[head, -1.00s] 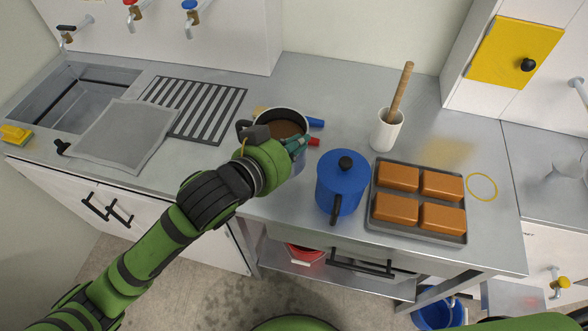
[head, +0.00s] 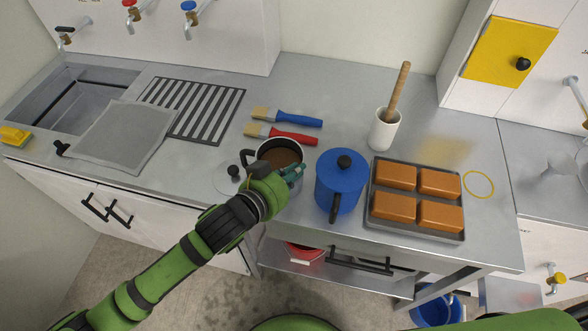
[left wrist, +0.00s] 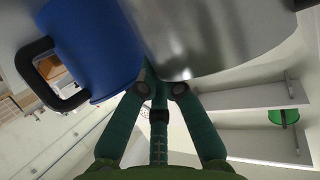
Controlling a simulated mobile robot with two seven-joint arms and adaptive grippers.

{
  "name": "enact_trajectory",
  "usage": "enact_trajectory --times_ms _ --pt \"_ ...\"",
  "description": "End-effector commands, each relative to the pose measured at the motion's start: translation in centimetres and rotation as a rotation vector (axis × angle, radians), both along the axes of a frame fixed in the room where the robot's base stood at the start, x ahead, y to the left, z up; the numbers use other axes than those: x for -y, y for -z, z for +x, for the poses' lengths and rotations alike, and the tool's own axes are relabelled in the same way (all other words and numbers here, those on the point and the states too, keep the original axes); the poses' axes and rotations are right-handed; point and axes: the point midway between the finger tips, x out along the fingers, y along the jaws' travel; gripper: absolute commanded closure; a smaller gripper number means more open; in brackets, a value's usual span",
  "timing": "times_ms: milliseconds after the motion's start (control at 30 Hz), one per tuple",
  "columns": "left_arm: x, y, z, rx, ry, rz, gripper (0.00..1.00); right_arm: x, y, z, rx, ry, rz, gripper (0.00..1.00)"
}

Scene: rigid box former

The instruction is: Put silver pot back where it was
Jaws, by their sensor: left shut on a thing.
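The silver pot (head: 304,188) holds something brown and sits at the front of the counter, left of the blue pot (head: 338,185). A black handle sticks out on its left side. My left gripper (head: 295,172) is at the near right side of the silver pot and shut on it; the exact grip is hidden. In the left wrist view, the silver pot (left wrist: 215,30) fills the top middle, with my left gripper's fingers (left wrist: 155,85) meeting at it. The blue pot (left wrist: 95,45) is close beside it there. I cannot tell whether the silver pot touches the counter. My right gripper is not in view.
A lid with a black knob (head: 233,171) lies left of the silver pot. Two brushes, blue-handled (head: 298,119) and red-handled (head: 292,136), lie behind it. A tray of brown blocks (head: 460,237) and a white mortar (head: 383,130) stand right. Counter left of the brushes is a striped rack (head: 195,108).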

Motion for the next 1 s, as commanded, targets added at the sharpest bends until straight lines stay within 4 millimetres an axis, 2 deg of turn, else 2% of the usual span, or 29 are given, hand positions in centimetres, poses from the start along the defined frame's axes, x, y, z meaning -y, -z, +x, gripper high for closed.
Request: enact_trajectory --times_ms 33,133,200,233,667,767,1000 --pt "0.1 -0.5 0.1 0.013 0.002 -0.005 1.0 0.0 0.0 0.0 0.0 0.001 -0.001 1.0" --pt "0.1 -0.3 0.1 0.012 0.002 -0.004 1.0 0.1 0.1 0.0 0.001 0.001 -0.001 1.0" --pt "0.0 0.2 0.0 0.0 0.0 0.0 0.72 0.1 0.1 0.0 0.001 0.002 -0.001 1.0" --pt "0.0 0.2 0.0 -0.001 0.0 0.001 0.68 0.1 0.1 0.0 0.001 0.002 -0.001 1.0" --pt "-0.3 -0.1 -0.3 0.0 -0.001 0.001 0.68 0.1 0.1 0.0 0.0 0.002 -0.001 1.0" --pt "-1.1 -0.6 -1.2 0.0 -0.001 0.001 0.68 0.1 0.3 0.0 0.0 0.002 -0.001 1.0" --pt "-4.0 -2.4 -4.8 0.0 0.001 0.003 0.68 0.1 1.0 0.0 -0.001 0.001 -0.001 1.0"
